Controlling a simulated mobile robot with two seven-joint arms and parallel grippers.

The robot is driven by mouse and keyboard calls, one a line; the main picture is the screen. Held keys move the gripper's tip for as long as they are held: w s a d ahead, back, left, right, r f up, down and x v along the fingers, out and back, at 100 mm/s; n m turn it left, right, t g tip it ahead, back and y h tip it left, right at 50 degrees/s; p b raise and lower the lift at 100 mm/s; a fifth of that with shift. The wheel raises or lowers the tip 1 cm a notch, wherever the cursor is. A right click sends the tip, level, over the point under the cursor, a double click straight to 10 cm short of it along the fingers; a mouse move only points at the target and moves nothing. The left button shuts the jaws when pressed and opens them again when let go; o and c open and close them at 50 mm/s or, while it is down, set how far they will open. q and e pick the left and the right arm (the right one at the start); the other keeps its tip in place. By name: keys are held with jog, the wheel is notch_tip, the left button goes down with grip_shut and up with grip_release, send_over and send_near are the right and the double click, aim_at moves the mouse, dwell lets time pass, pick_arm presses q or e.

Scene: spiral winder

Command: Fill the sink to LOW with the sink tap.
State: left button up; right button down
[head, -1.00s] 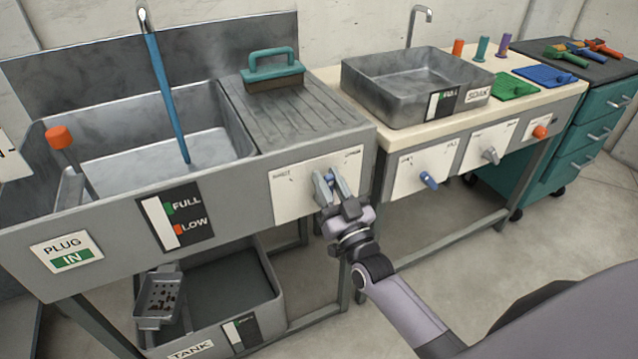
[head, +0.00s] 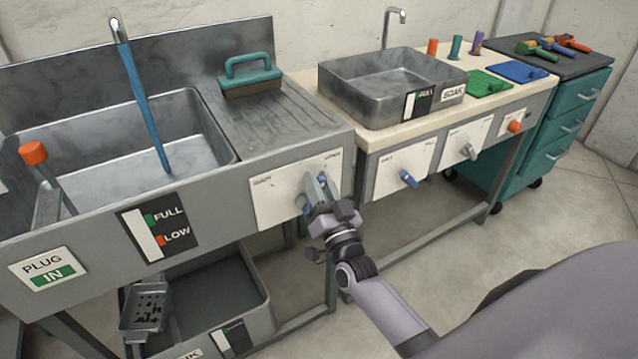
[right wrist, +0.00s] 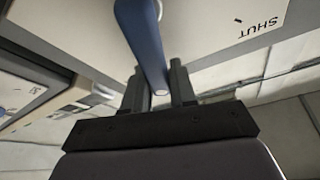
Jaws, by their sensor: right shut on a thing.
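The sink (head: 60,185) is the grey basin at the left of the head view. A blue stream (head: 150,115) runs from its spout (head: 117,28) down to the basin floor. The level gauge (head: 158,226) on its front has a green FULL mark and an orange LOW mark; its bar looks white, with no coloured fill. The plug sign (head: 48,268) reads IN. My right gripper (head: 318,192) is shut on the blue tap handle, which shows in the right wrist view (right wrist: 143,40) between the fingers. The gripper partly hides the handle in the head view. My left gripper is not in view.
A teal-handled brush (head: 252,78) rests on the drainboard. A soak basin (head: 350,90) stands on the bench to the right, above a blue knob (head: 408,179) and other knobs. A grey tank (head: 262,290) sits under the sink. Floor is open in front of the bench.

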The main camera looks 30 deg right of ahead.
jog(key=shift+f, duration=0.1)
jog(key=c, duration=1)
grip_release()
jog(key=shift+s, duration=0.1)
jog(key=v, duration=0.7)
